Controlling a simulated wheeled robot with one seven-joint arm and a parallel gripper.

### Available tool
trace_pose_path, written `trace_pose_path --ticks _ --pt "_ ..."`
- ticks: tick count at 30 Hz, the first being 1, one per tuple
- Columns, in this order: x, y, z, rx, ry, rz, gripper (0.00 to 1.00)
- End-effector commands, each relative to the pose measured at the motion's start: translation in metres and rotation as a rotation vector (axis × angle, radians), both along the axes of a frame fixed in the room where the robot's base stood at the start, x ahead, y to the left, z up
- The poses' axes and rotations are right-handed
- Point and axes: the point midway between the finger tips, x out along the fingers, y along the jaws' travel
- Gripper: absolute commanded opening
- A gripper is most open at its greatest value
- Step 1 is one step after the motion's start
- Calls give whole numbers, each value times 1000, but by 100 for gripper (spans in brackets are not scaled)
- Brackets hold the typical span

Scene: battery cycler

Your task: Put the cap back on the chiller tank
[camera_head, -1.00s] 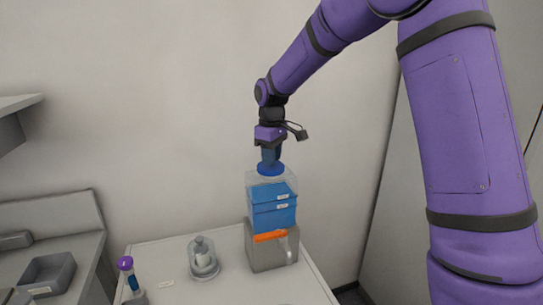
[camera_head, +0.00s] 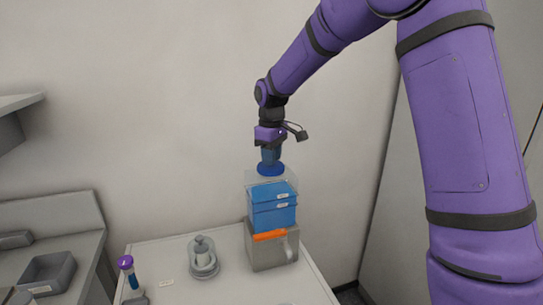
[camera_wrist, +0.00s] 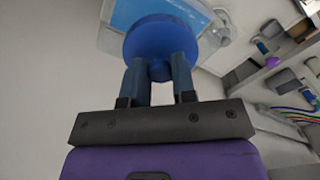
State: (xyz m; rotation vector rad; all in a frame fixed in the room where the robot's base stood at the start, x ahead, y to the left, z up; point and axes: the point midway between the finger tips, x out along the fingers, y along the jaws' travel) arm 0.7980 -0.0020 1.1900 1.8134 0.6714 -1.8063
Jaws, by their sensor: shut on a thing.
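The blue round cap (camera_head: 271,169) is at the top of the chiller tank (camera_head: 272,206), a clear box with blue liquid on a grey base. My gripper (camera_head: 270,155) points down over the tank and is shut on the cap. In the wrist view the two fingers of my gripper (camera_wrist: 158,75) pinch a stem behind the blue cap disc (camera_wrist: 160,42). The tank's top (camera_wrist: 108,38) shows past the cap. The tank's opening is hidden by the cap, and I cannot tell whether the cap touches the tank.
The tank stands on a light bench top (camera_head: 225,283). A clear domed vessel (camera_head: 203,259) and a purple-capped tube (camera_head: 129,272) stand to its left. A grey tray (camera_head: 48,273) lies farther left. The wall is behind, with free bench in front.

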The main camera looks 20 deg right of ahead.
Motion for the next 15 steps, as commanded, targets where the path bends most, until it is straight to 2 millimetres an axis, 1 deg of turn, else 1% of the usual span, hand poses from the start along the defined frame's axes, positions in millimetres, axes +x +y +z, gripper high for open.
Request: trace_pose_path --ticks 9,10,13,15 --pt "0 0 0 0 0 0 3" --pt "0 0 0 0 0 0 32" --pt "0 0 0 0 0 0 55" --pt "0 0 0 0 0 0 55"
